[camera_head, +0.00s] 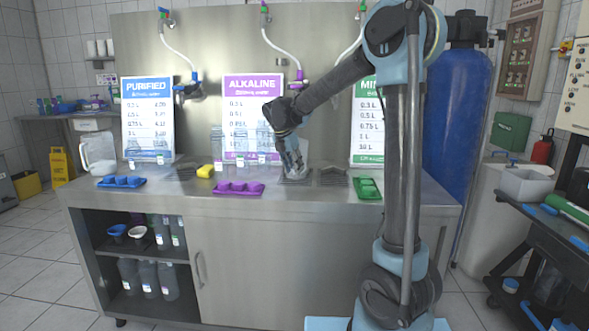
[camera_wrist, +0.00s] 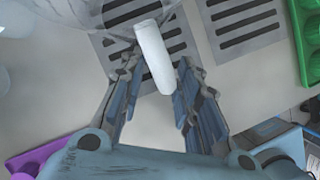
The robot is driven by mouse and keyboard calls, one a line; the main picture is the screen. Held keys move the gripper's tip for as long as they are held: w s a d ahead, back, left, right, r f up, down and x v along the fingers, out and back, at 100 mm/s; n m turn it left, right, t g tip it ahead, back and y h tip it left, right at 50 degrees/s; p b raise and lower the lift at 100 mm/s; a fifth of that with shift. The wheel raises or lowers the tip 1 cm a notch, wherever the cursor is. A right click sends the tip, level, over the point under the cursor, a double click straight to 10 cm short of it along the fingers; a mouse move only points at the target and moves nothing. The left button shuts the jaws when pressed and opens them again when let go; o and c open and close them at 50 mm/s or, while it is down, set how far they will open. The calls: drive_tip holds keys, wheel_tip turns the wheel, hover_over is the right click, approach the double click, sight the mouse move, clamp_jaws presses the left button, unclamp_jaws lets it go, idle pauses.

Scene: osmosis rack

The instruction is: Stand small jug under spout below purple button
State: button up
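The small jug is clear and hard to make out. In the wrist view its see-through body (camera_wrist: 88,12) fills the top edge, with a white handle (camera_wrist: 153,57) between the two fingers of my gripper (camera_wrist: 158,72). The fingers are close on both sides of the handle, and I cannot tell whether they press on it. In the head view my gripper (camera_head: 292,160) points down over a drip grate (camera_head: 297,179).
A second grate (camera_head: 331,181) lies just right. A purple tray (camera_head: 238,188), a yellow sponge (camera_head: 205,171) and a green tray (camera_head: 367,188) are on the counter (camera_head: 160,194). A larger jug (camera_head: 98,153) is at the left end. Price signs and clear bottles stand behind.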

drive_tip(key=v, duration=1.2)
drive_tip(key=s+d+f+m, duration=0.2)
drive_tip(key=s+d+m, duration=0.4)
drive_tip(key=d, duration=0.5)
drive_tip(key=s+d+f+m+g+y, duration=0.1)
drive_tip(key=s+d+f+m, duration=0.4)
drive_tip(key=s+d+m, duration=0.3)
drive_tip(key=s+d+f+m, duration=0.4)
drive_tip(key=s+f+m, duration=0.3)
drive_tip(key=s+f, duration=0.2)
drive_tip(key=s+d+f+m+y, duration=0.1)
drive_tip(key=s+d+f+m, duration=0.4)
drive_tip(key=s, duration=0.5)
wheel_tip(320, 180, down, 4)
drive_tip(key=m, duration=0.2)
drive_tip(key=shift+s+d+m+y, duration=0.2)
drive_tip(key=shift+s+m+y, duration=0.1)
drive_tip(key=shift+r, duration=0.15)
